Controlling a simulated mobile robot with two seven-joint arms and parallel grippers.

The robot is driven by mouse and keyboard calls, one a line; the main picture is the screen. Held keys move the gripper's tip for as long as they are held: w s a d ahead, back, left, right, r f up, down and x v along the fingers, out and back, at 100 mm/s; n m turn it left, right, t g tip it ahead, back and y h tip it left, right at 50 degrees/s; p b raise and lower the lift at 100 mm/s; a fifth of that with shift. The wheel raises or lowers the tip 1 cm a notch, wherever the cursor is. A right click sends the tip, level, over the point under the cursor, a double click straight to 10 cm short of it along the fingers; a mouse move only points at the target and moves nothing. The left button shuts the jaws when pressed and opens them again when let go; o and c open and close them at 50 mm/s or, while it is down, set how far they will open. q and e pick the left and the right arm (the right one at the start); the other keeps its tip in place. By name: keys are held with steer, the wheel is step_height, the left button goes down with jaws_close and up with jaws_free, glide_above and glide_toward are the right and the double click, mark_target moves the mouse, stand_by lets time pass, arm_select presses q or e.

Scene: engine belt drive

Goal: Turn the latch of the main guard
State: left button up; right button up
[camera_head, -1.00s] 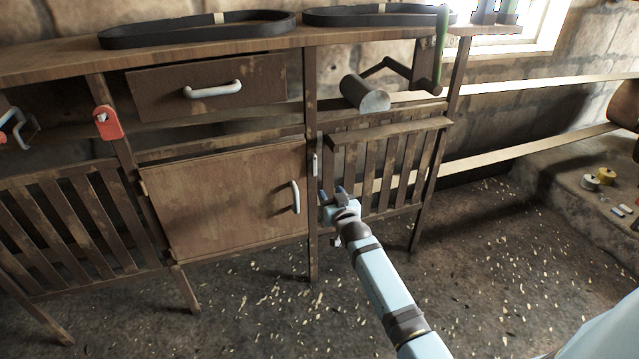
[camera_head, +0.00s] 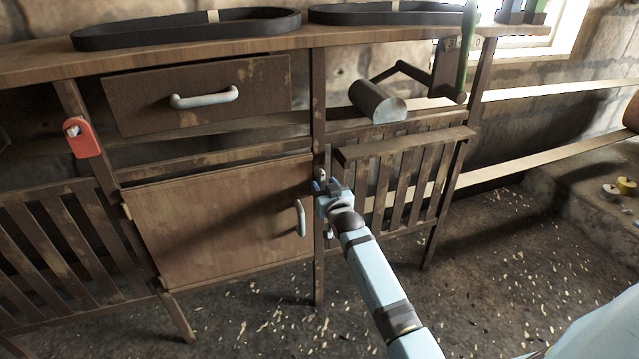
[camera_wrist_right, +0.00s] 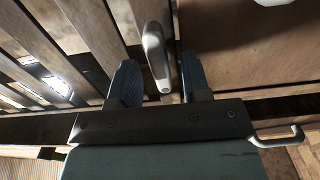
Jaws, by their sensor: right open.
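The latch is a small silver lever on the post beside the main guard (camera_head: 405,165), a slatted wooden panel right of the cabinet. In the right wrist view the latch (camera_wrist_right: 156,55) lies between my two dark fingers, with a visible gap to each. My right gripper (camera_head: 328,184) is open at the post in the head view and hides most of the latch there. The guard's slats (camera_wrist_right: 95,30) show at the left of the wrist view. My left gripper is not in view.
A cabinet door (camera_head: 220,220) with a white handle (camera_head: 300,217) is just left of my right gripper. A drawer (camera_head: 200,92) is above it. Open floor (camera_head: 480,270) lies to the right.

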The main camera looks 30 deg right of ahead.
steer(key=shift+w, duration=0.2)
steer(key=shift+r, duration=0.1)
steer(key=shift+c, duration=0.6)
jaws_close()
